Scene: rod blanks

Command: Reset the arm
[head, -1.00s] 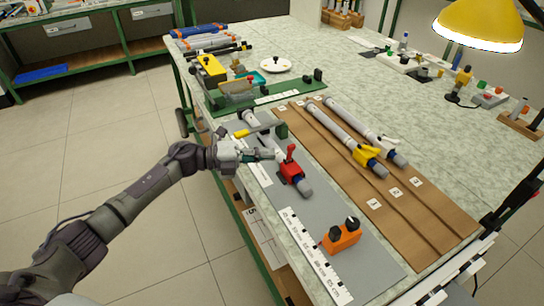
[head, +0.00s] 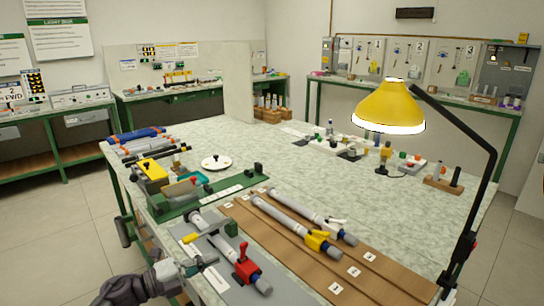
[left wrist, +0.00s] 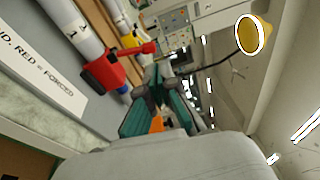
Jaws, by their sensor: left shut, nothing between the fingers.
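My left gripper (head: 208,262) is at the near left edge of the table, shut and empty. It is left of the red clamp (head: 244,268), which is on a grey rod (head: 222,246) lying on the grey mat (head: 208,284). In the left wrist view, the gripper's teal fingers (left wrist: 157,72) point toward the back of the room, and the red clamp (left wrist: 104,74) is beside them, apart from the fingers. My right gripper is not in view.
Two rods, one with a yellow clamp (head: 318,241), lie on the brown grooved board (head: 305,256). A green fixture (head: 180,210) stands behind the grey mat. A yellow lamp (head: 390,104) overhangs the right side. The table's middle (head: 290,165) is clear.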

